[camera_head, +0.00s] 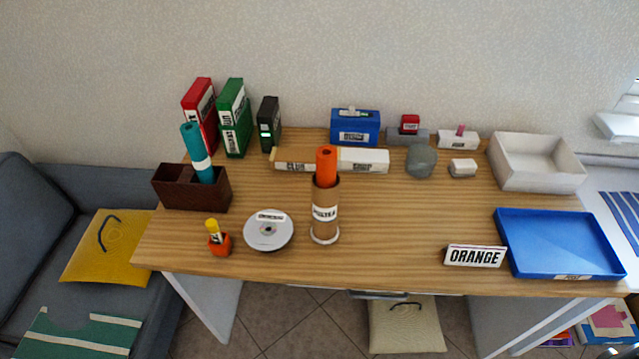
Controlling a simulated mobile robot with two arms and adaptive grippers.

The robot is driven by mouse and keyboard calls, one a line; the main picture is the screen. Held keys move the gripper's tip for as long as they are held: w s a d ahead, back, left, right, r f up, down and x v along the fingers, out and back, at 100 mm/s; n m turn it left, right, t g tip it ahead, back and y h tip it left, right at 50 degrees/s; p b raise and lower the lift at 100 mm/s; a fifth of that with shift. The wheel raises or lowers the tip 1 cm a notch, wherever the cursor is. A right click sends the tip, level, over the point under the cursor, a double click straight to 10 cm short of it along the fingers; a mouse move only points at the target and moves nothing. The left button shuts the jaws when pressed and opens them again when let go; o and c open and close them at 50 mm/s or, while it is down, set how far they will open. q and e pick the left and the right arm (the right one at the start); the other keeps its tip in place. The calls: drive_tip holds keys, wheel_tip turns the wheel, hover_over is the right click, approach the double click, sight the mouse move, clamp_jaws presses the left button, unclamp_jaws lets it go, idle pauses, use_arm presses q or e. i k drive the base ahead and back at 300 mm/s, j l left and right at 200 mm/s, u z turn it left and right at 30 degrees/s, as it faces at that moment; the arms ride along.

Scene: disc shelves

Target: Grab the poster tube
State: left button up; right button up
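A brown cardboard tube (325,215) stands upright near the front middle of the desk. Its white label is too blurred to read surely. An orange roll (326,165) sticks up out of its top. A teal roll (196,150) with a white band leans in a dark brown open box (178,187) at the left. A long white box or tube (365,160) with printed labels lies behind the orange roll, which hides its middle. I cannot tell for sure which of these is called the poster tube. Neither of my grippers is in view.
A disc (268,231) and an orange pot (219,243) stand left of the cardboard tube. An ORANGE sign (475,256), a blue tray (555,264) and a white bin (537,183) occupy the right. Binders (233,115) stand at the back left.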

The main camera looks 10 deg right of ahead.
sight(325, 230)
drive_tip(key=l, duration=0.45)
drive_tip(key=k+l+u, duration=0.1)
drive_tip(key=l, duration=0.35)
drive_tip(key=k+l, duration=0.15)
drive_tip(key=l, duration=0.3)
